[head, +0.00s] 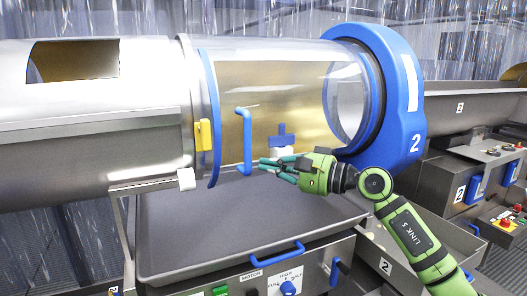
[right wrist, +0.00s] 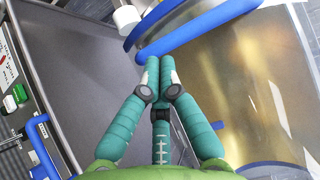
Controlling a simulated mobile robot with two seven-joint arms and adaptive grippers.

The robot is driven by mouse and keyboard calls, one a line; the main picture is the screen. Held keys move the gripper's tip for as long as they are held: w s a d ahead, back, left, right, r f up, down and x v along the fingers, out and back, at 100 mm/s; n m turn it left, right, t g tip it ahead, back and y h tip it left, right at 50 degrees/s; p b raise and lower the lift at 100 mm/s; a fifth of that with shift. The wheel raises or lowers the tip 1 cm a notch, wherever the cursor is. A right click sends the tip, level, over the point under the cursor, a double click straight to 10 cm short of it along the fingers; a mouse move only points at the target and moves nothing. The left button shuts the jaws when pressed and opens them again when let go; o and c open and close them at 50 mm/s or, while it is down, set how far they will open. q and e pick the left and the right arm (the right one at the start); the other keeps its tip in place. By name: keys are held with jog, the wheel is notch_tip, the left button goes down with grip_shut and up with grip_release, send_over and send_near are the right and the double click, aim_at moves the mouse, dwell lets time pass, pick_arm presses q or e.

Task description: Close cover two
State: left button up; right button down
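Cover two is a clear curved cover (head: 290,75) on the drum whose blue end ring (head: 405,110) carries the number 2. A blue bar handle (head: 246,140) stands upright near the cover's left edge. My right gripper (head: 264,165) is just right of the handle's lower end. In the right wrist view the fingertips (right wrist: 160,62) meet with nothing visible between them. The handle (right wrist: 205,30) crosses just beyond them; whether they touch it is unclear. My left gripper is not in view.
A yellow latch (head: 203,135) sits on the blue rim left of the handle. A grey tray (head: 200,240) lies below the drum, with a control panel (head: 265,280) in front. A steel drum (head: 90,130) extends left. Another numbered machine (head: 480,150) stands right.

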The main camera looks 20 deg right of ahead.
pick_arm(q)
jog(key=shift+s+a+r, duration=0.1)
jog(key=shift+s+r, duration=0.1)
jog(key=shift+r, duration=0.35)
pick_arm(e)
jog(key=shift+x, duration=0.95)
pick_arm(q)
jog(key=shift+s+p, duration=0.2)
jog(key=shift+p, duration=0.1)
pick_arm(e)
jog(key=shift+w, duration=0.1)
jog(key=shift+m+t+h, duration=0.7)
jog(key=shift+h, duration=0.1)
jog(key=w+p, duration=0.1)
jog(key=w, duration=0.1)
jog(key=w+a+p, duration=0.1)
jog(key=w, duration=0.2)
jog(key=shift+w+r, duration=0.1)
jog(key=shift+w, duration=0.15)
jog(key=shift+w+r, duration=0.1)
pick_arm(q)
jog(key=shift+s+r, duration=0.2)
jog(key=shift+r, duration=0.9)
